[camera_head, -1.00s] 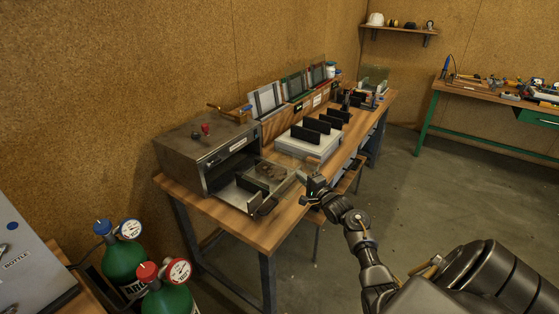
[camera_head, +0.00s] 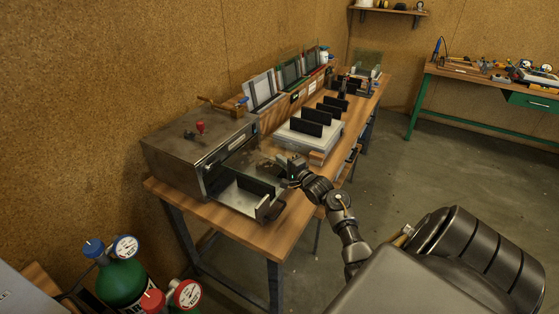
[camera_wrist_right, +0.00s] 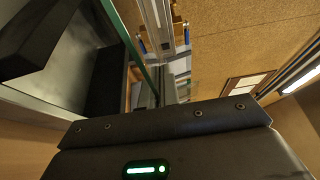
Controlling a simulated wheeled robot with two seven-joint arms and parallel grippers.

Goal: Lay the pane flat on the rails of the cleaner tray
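The cleaner tray (camera_head: 238,201) is pulled out of the front of a metal box (camera_head: 193,150); dark upright rails (camera_head: 257,187) stand in it. My right gripper (camera_head: 284,163) is at the tray's right side, above the bench. In the right wrist view a green-edged clear pane (camera_wrist_right: 138,48) runs up and left from the gripper body (camera_wrist_right: 172,122), and the gripper appears shut on it. The fingertips are hidden there. The pane is tilted and close to the tray, but is hard to make out in the head view; contact is unclear. My left gripper is not in view.
A rack of framed panes (camera_head: 262,88) lines the back of the bench. Gas bottles (camera_head: 126,281) stand at the front left. The floor (camera_head: 440,170) to the right is clear.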

